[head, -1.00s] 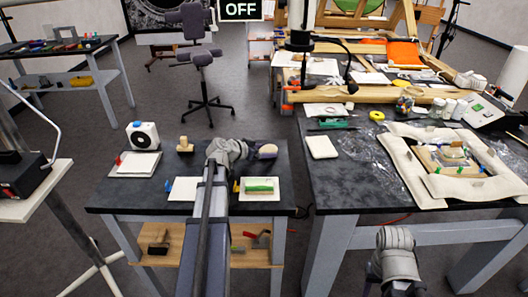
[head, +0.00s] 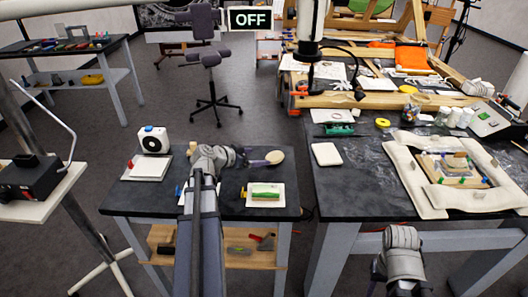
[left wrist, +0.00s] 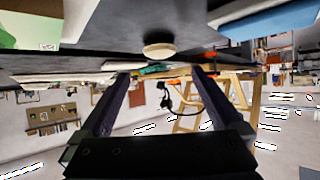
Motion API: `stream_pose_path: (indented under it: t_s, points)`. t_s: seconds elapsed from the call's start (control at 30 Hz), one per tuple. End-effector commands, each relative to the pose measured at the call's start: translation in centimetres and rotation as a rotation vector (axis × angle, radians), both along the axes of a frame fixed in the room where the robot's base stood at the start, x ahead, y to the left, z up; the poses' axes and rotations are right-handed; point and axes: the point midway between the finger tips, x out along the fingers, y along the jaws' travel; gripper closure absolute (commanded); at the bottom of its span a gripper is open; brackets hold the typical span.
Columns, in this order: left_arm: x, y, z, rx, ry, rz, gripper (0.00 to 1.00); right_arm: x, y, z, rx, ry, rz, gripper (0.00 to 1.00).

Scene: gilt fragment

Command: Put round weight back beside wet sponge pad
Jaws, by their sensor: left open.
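A pale round disc, which looks like the round weight (head: 275,157), lies on the dark left table; it also shows in the left wrist view (left wrist: 159,50), beyond and between the fingers. A green sponge (head: 264,196), apparently the wet sponge pad, lies on a white tile in front of the disc. My left gripper (head: 251,159) is open, with its fingers pointing right toward the disc. The left wrist view shows the spread fingers (left wrist: 162,74) with nothing between them. Whether a fingertip touches the disc cannot be told.
A white boxy device (head: 153,140) and a white tray (head: 147,168) stand at the table's left. A wooden block (head: 193,149) is partly hidden behind my left wrist. The right table holds a white pad (head: 326,154) and a pale padded frame (head: 412,182).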

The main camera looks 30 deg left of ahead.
Motion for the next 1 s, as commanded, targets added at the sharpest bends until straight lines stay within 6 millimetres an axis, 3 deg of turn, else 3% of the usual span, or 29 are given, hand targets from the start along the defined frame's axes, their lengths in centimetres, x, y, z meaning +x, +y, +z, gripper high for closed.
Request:
stream_pose_path:
  t_s: [0.1, 0.27, 1.0]
  points:
    - [-1.5, 0.3, 1.0, -0.001, 0.000, 0.000, 0.00, 0.0, 0.0, 1.0, 0.000, 0.000, 0.000, 0.51]
    - [-2.3, 0.5, 1.3, 0.000, 0.000, 0.000, 0.00, 0.0, 0.0, 1.3, 0.000, 0.000, 0.000, 0.51]
    - [-2.4, 0.6, 1.3, 0.000, 0.000, -0.001, 0.00, 0.0, 0.0, 1.3, 0.000, 0.000, 0.000, 0.51]
